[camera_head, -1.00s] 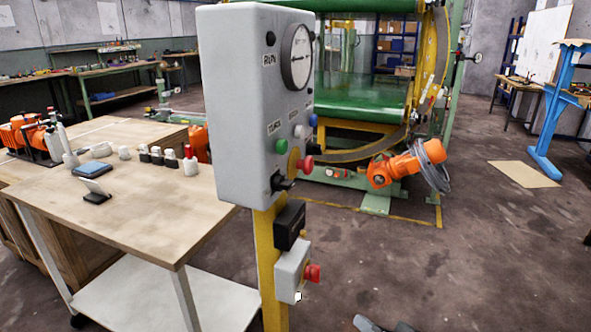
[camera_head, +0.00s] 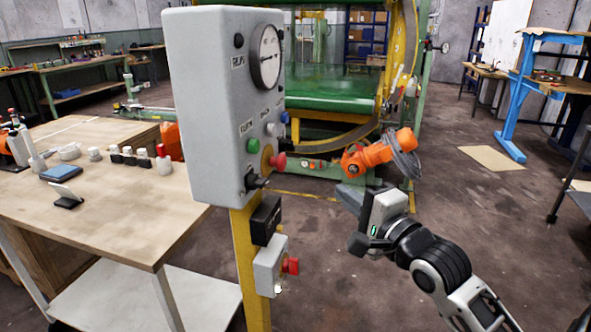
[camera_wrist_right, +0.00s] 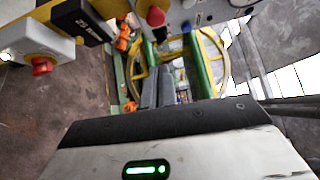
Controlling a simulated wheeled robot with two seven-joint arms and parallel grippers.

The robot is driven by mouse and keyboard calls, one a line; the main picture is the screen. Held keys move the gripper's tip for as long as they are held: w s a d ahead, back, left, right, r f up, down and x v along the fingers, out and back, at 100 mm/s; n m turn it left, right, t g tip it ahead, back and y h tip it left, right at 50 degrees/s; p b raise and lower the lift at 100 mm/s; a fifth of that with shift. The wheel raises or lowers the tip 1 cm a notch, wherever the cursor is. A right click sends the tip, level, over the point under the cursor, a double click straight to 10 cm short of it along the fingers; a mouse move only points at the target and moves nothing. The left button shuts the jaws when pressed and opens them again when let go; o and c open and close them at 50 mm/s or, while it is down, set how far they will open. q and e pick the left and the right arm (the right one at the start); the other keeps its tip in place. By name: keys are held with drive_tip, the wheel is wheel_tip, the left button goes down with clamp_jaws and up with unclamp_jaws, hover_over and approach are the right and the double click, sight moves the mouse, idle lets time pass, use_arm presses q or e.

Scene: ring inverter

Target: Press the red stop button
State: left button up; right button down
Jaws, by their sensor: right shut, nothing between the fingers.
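A red mushroom button (camera_head: 279,161) with a yellow ring sits on the front of the grey control box (camera_head: 215,110). It also shows at the top of the wrist view (camera_wrist_right: 155,16). A second red button (camera_head: 291,266) sticks out of a small pale box (camera_head: 268,268) lower on the yellow post; it shows at the left of the wrist view (camera_wrist_right: 41,66). My right gripper (camera_head: 349,196) is shut and empty, to the right of the post and apart from both buttons. In the wrist view its fingers (camera_wrist_right: 158,88) lie together. My left gripper is out of view.
A black knob (camera_head: 256,181) and a green button (camera_head: 253,146) are near the upper red button. A black box (camera_head: 265,220) is on the yellow post. A wooden table (camera_head: 110,225) stands left. An orange motor (camera_head: 375,152) is behind my gripper.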

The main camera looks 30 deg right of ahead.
sight(278, 162)
use_arm(q)
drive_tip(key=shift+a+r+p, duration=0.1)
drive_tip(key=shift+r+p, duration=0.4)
drive_tip(key=shift+p, duration=0.4)
use_arm(e)
drive_tip(key=w+a, duration=0.2)
drive_tip(key=w, duration=1)
drive_tip(key=shift+w+a+r, duration=0.2)
drive_tip(key=shift+w, duration=0.15)
